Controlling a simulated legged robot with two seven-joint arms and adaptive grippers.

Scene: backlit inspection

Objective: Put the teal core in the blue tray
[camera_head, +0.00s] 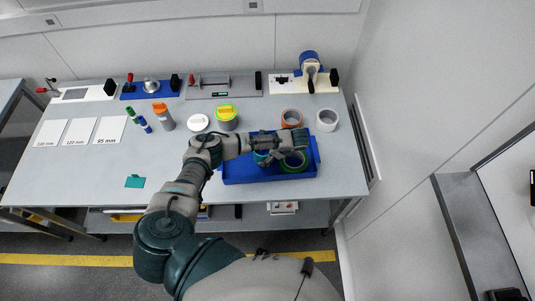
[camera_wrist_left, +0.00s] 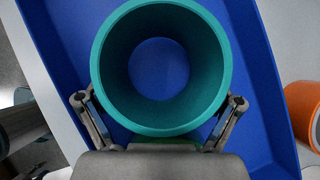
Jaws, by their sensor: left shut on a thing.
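The teal core (camera_wrist_left: 161,68) is an open ring, and the blue tray's floor shows through it in the left wrist view. My left gripper (camera_wrist_left: 160,108) is shut on it, with a finger on each side. In the head view the core (camera_head: 262,158) shows partly below my left arm, over the left part of the blue tray (camera_head: 240,177). My left gripper (camera_head: 271,157) is there too, largely hidden by the arm. I cannot tell whether the core touches the tray floor. My right gripper is not in view.
A green ring (camera_head: 295,164) lies in the tray, right of the core. An orange-brown roll (camera_head: 291,118) and a white roll (camera_head: 327,120) stand behind the tray. A yellow-green topped can (camera_head: 227,117) and white lid (camera_head: 198,123) stand left. The table's front left is mostly clear.

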